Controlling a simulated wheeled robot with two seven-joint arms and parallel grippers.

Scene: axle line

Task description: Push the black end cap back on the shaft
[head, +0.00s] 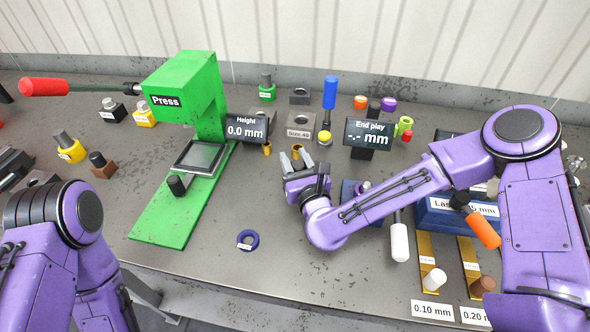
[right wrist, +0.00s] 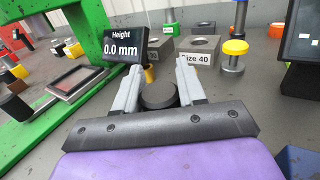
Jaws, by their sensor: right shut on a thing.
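My right gripper (head: 297,160) is above the middle of the bench, right of the green press. In the right wrist view its two grey fingers (right wrist: 164,66) are shut on a dark round piece (right wrist: 159,96), which looks like the black end cap. I cannot tell how the shaft sits; my right arm hides much of the blue fixture (head: 348,188) beside the gripper. A corner of that blue fixture also shows in the right wrist view (right wrist: 297,160). My left arm comes in at the lower left, but its gripper is not in view.
The green press (head: 178,80) stands left with a Height display (head: 247,128) reading 0.0 mm. A blue ring (head: 248,239) lies on clear bench in front. The End play display (head: 368,133) and a Size 40 block (head: 299,123) stand behind. White-handled (head: 399,242) and orange-handled (head: 484,232) tools are right.

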